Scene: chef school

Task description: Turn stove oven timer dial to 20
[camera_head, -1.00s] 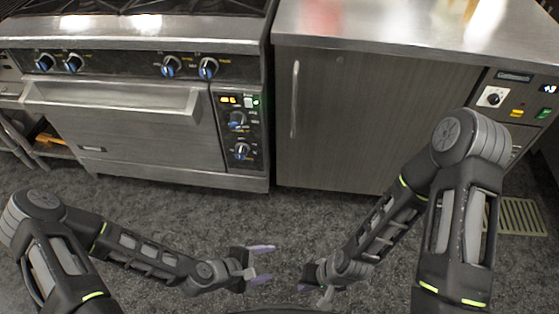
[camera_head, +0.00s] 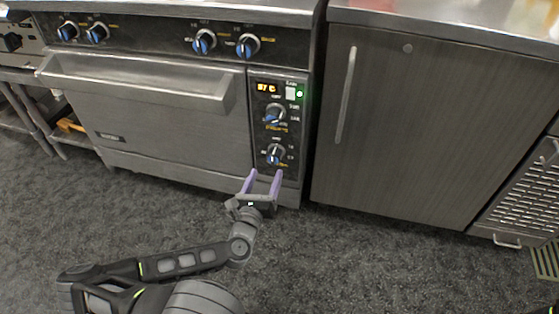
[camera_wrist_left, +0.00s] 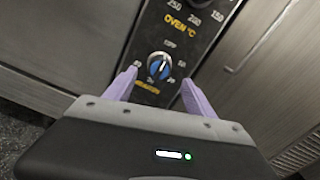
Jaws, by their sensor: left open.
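The stove's oven control panel (camera_head: 292,130) is a dark strip right of the oven door. Its lower dial (camera_head: 275,154), black and silver with a blue pointer, is the timer dial; it shows in the left wrist view (camera_wrist_left: 160,66) with numbers around it. The upper dial (camera_head: 275,114) is the oven temperature dial, labelled OVEN °C in the wrist view. My left gripper (camera_head: 262,176) is open, with purple fingers just below the timer dial and pointing at it. In the wrist view the fingertips lie either side of the dial, apart from it. My right gripper is not visible.
The oven door handle (camera_head: 135,84) sticks out to the left of the panel. Several burner knobs (camera_head: 248,46) line the stove front above. A grey cabinet (camera_head: 415,125) with a vertical handle stands to the right. The dark floor in front is clear.

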